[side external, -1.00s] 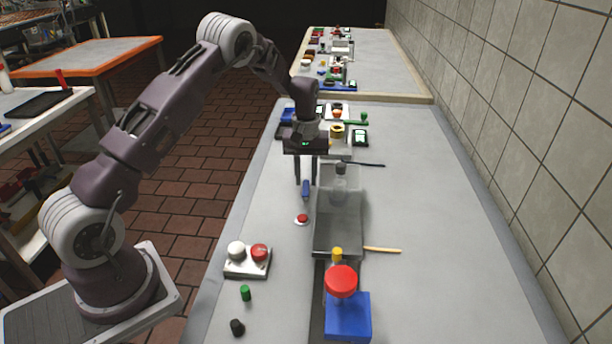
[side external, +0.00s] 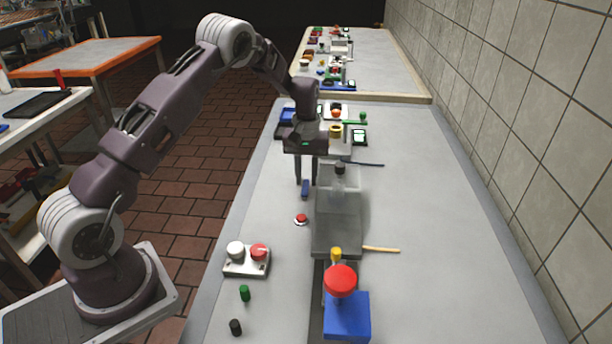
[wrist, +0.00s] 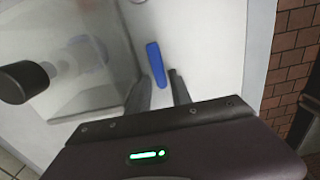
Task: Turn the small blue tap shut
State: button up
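The small blue tap (side external: 305,189) shows as a narrow blue bar beside the left wall of a clear grey tank (side external: 337,238). In the wrist view the blue tap (wrist: 156,64) is a long, slightly tilted bar next to the tank's edge. My gripper (side external: 306,183) points down over it, and its two fingers stand apart. In the wrist view the fingers of my gripper (wrist: 158,88) lie either side of the tap's near end, with gaps visible. I cannot tell how high the fingertips are above it. Where the tap joins the tank is unclear.
A black-topped knob (side external: 340,168) rises over the tank close right of my gripper. A small red button (side external: 301,219) lies in front of the tap. A white box with two buttons (side external: 246,260) and a blue block with a red knob (side external: 347,315) stand nearer. The right side is mostly clear.

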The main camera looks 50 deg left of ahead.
notch_tip(320, 180, up, 7)
jog(key=shift+r, duration=0.1)
dwell(0.3)
jog(key=shift+r, duration=0.15)
notch_tip(320, 180, up, 7)
jog(key=m+t, duration=0.1)
send_over(307, 183)
jog(key=s+d, duration=0.3)
jog(key=s+d+r+m+t, duration=0.1)
jog(key=s+d+r+m, duration=0.1)
jog(key=s+d+r, duration=0.55)
jog(key=s+d+r+m+t, duration=0.1)
jog(key=s+d+m, duration=0.2)
jog(key=s, duration=0.8)
jog(key=s+d+r+m+t, duration=0.2)
jog(key=s, duration=1)
jog(key=shift+d+m+t, duration=0.3)
jog(key=shift+d+m, duration=0.1)
